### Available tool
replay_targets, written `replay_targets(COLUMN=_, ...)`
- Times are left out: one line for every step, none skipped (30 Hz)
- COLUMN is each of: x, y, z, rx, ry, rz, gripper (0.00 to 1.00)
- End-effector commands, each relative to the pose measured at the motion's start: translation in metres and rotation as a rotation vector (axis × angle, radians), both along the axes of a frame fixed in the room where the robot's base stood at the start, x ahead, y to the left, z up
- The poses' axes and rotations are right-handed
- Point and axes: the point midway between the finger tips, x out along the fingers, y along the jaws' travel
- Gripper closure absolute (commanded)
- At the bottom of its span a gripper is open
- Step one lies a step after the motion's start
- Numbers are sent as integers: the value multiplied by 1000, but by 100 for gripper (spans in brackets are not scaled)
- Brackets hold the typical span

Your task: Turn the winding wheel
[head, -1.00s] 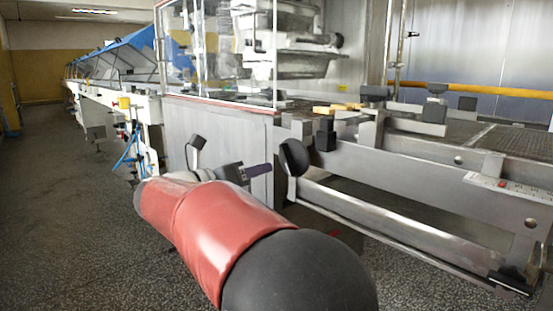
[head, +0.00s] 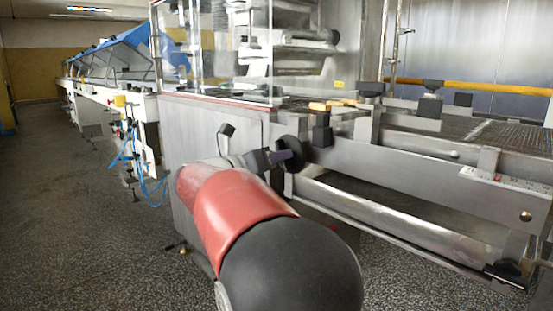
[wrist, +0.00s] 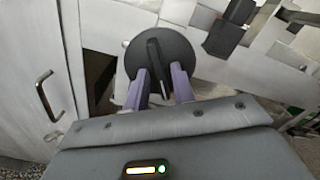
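The winding wheel (head: 293,145) is a dark round disc on the side of the machine frame. In the wrist view the wheel (wrist: 184,51) faces me, with a raised bar (wrist: 154,56) running nearly upright across its face. In the wrist view my gripper (wrist: 160,72) is open, one finger on each side of the bar's lower part. A gap shows between the fingers; whether either touches the bar I cannot tell.
The steel machine frame (head: 400,155) with a mesh belt (head: 500,138) extends right of the wheel. A dark block (head: 321,133) stands just above and right of it. A cabinet door with a handle (wrist: 48,96) is at left in the wrist view. Open floor (head: 80,220) lies left.

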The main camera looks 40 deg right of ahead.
Motion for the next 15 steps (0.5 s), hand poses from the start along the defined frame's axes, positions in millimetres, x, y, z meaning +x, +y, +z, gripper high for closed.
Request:
replay_targets(x=0, y=0, z=0, rx=0, ry=0, rz=0, gripper=82)
replay_targets(x=0, y=0, z=0, rx=0, ry=0, rz=0, gripper=86)
replay_targets(x=0, y=0, z=0, rx=0, ry=0, rz=0, gripper=91)
replay_targets(x=0, y=0, z=0, rx=0, ry=0, rz=0, gripper=95)
replay_targets(x=0, y=0, z=0, rx=0, ry=0, rz=0, gripper=99)
replay_targets(x=0, y=0, z=0, rx=0, ry=0, rz=0, gripper=100)
replay_targets(x=0, y=0, z=0, rx=0, ry=0, rz=0, gripper=100)
replay_targets(x=0, y=0, z=0, rx=0, ry=0, rz=0, gripper=100)
replay_targets(x=0, y=0, z=0, rx=0, ry=0, rz=0, gripper=100)
replay_targets(x=0, y=0, z=0, rx=0, ry=-1, rz=0, gripper=100)
replay_targets(x=0, y=0, z=0, rx=0, ry=-2, rz=0, gripper=100)
replay_targets(x=0, y=0, z=0, rx=0, ry=-4, rz=0, gripper=100)
replay_targets(x=0, y=0, z=0, rx=1, ry=-7, rz=0, gripper=100)
replay_targets(x=0, y=0, z=0, rx=1, ry=-12, rz=0, gripper=100)
replay_targets(x=0, y=0, z=0, rx=1, ry=-19, rz=0, gripper=100)
